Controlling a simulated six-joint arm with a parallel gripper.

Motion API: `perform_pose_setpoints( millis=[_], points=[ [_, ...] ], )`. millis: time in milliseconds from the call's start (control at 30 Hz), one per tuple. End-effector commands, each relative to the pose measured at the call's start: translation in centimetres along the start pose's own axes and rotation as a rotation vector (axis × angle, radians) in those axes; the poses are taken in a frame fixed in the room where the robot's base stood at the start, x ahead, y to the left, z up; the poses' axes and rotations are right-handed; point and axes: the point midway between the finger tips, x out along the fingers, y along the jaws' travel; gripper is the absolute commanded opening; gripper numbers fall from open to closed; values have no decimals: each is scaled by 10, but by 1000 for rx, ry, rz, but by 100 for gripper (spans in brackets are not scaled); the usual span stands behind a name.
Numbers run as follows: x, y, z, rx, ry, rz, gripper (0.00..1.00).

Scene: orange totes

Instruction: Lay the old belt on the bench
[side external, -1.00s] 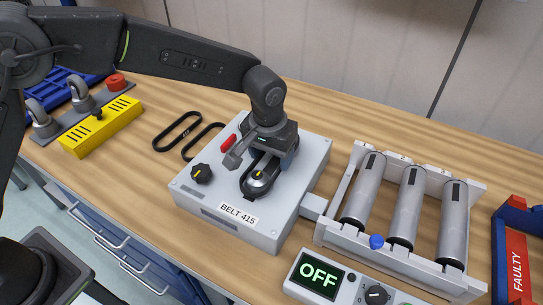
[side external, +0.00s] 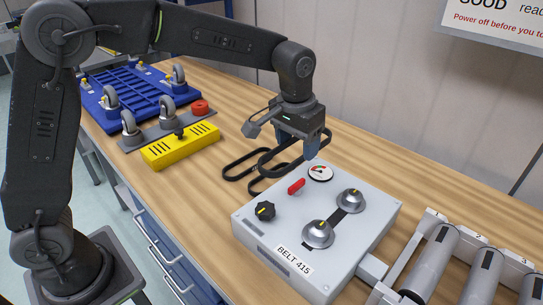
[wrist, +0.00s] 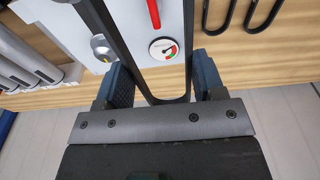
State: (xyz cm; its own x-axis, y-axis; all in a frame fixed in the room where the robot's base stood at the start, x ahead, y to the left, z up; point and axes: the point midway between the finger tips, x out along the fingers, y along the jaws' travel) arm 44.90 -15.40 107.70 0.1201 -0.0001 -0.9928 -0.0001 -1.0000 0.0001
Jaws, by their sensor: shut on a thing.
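My gripper (side external: 311,150) is shut on a black belt loop (side external: 326,138) and holds it above the bench (side external: 195,178), just behind the machine box marked BELT 415 (side external: 259,237). In the wrist view the held belt (wrist: 188,50) runs between the two blue-padded fingers and reaches over the box. The two metal pulleys (side external: 318,233) on the box top are bare of a belt. Other black belts (side external: 229,171) lie on the bench left of the box, partly overlapped by the held loop; they also show in the wrist view (wrist: 230,18).
The box carries a red lever (side external: 296,187), a black knob (side external: 264,211) and a gauge (side external: 320,172). A yellow block (side external: 180,147), casters (side external: 131,125) and a blue tray (side external: 125,92) stand left. Rollers (side external: 431,262) stand right.

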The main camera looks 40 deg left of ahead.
Motion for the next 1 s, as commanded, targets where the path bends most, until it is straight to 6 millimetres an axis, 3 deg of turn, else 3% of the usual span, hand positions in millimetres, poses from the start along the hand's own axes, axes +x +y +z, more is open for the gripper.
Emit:
perform_pose_setpoints(
  millis=[500, 633, 767, 1000],
  points=[
    [0, -1, 0, 0, 0, 0, 40],
    [3, -10, -4, -3, -2, -1, 40],
    [15, -42, -14, -7, -5, -1, 40],
    [51, -145, -31, -7, -11, 3, 40]
  ],
)
